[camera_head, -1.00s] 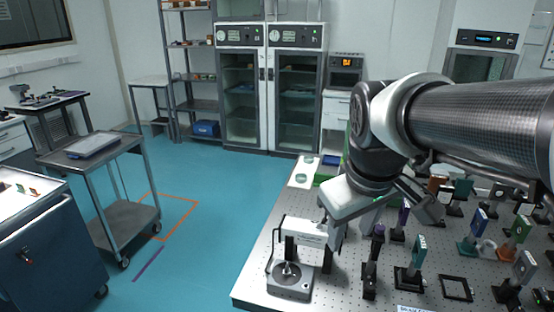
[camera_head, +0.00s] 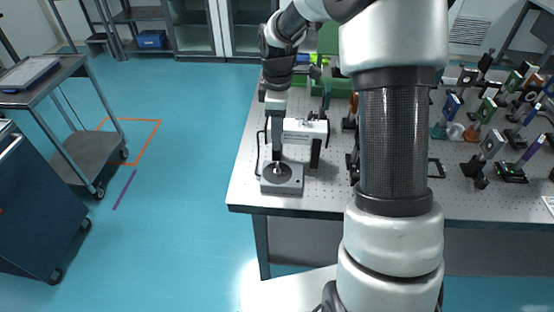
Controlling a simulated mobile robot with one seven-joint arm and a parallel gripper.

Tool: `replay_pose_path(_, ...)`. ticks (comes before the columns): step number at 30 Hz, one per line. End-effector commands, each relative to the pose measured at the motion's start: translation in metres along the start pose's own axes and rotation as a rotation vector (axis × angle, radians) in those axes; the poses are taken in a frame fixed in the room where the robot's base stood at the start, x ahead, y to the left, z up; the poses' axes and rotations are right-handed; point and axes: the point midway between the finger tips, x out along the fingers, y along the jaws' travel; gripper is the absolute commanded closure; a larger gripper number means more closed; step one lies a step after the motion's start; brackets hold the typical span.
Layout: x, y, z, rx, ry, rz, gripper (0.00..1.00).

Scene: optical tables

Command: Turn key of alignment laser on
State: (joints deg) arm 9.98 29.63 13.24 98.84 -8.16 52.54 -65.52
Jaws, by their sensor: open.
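The alignment laser is a white box-shaped head (camera_head: 308,131) on dark posts near the front left corner of the optical table. In front of it sits a grey control box (camera_head: 290,186) with a dark round dial, joined by a dark cable. A small pale key (camera_head: 277,170) stands at the middle of the dial. My gripper (camera_head: 277,160) points down from above, with its dark fingers at or just above the key. It is open. The fingers partly hide the key, and I cannot tell whether they touch it.
My arm crosses the right middle and hides part of the table (camera_head: 330,202). Several optics mounts (camera_head: 490,145) stand on the table's right side. A green object (camera_head: 328,40) is at the back. A grey cart (camera_head: 85,155) stands at left, with open blue floor between.

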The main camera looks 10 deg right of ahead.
Motion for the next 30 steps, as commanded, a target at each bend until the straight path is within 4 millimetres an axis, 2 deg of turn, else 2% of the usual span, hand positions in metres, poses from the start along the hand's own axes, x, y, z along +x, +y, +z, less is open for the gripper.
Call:
replay_pose_path(1, 0.013, -0.001, 0.0, 0.0, -0.001, -0.004, 0.56)
replay_pose_path(9, 0.071, -0.001, 0.0, 0.001, -0.001, -0.003, 0.56)
replay_pose_path(15, 0.103, -0.001, 0.0, 0.0, -0.001, -0.002, 0.56)
replay_pose_path(21, 0.118, 0.0, 0.0, 0.001, -0.001, 0.0, 0.56)
replay_pose_path(30, 0.119, 0.0, 0.0, 0.001, 0.0, 0.002, 0.58)
